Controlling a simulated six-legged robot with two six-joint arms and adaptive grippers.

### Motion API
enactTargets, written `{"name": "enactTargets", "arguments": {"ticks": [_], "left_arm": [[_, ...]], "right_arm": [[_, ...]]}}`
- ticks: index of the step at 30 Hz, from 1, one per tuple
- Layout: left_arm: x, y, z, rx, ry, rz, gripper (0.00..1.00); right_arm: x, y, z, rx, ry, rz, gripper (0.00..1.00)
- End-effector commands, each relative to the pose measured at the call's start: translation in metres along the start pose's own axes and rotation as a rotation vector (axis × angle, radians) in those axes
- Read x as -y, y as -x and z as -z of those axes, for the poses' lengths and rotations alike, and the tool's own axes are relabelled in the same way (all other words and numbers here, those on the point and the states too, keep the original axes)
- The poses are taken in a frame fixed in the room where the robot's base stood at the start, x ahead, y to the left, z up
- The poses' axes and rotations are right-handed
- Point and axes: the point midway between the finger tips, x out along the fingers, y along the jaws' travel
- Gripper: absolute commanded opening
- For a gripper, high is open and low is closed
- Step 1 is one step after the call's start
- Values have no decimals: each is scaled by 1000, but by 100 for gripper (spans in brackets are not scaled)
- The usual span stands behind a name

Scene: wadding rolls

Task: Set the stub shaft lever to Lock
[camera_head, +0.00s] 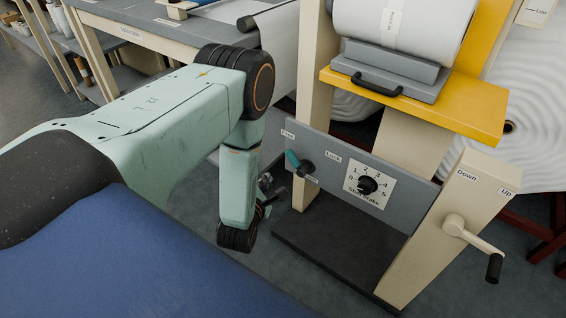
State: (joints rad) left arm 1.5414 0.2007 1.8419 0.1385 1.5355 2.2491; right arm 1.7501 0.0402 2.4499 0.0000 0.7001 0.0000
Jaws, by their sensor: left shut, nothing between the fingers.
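The stub shaft lever (293,160) has a teal handle and a dark pivot on the grey control panel (415,192). Its handle tilts up and to the left, toward the label "Free" (288,134) and away from the label "Lock" (333,157). My left gripper (270,190) is dark and small in the picture, at the panel's left end, just below and left of the lever. It is shut and empty, and appears apart from the lever. My arm's wrist partly hides it. My right gripper is not in view.
A numbered dial (367,185) sits right of the lever. A crank (470,240) stands out from the cream post (430,235) at right. A yellow shelf (470,110) and a white roll (400,25) are above the panel. A workbench (150,30) stands behind.

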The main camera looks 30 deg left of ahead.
Motion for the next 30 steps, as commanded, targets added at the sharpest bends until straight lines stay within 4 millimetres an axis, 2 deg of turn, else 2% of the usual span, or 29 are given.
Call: {"name": "enactTargets", "arguments": {"ticks": [8, 26, 27, 30], "left_arm": [[0, -6, 1, 3, -2, 0, 0], [1, -102, 2, 3, -4, 1, 0], [2, -97, -8, 5, -4, 4, 0], [1, -92, -20, 4, -5, 4, 0]], "right_arm": [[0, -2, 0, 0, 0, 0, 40], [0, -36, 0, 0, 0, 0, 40], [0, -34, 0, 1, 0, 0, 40], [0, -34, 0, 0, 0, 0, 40]]}}
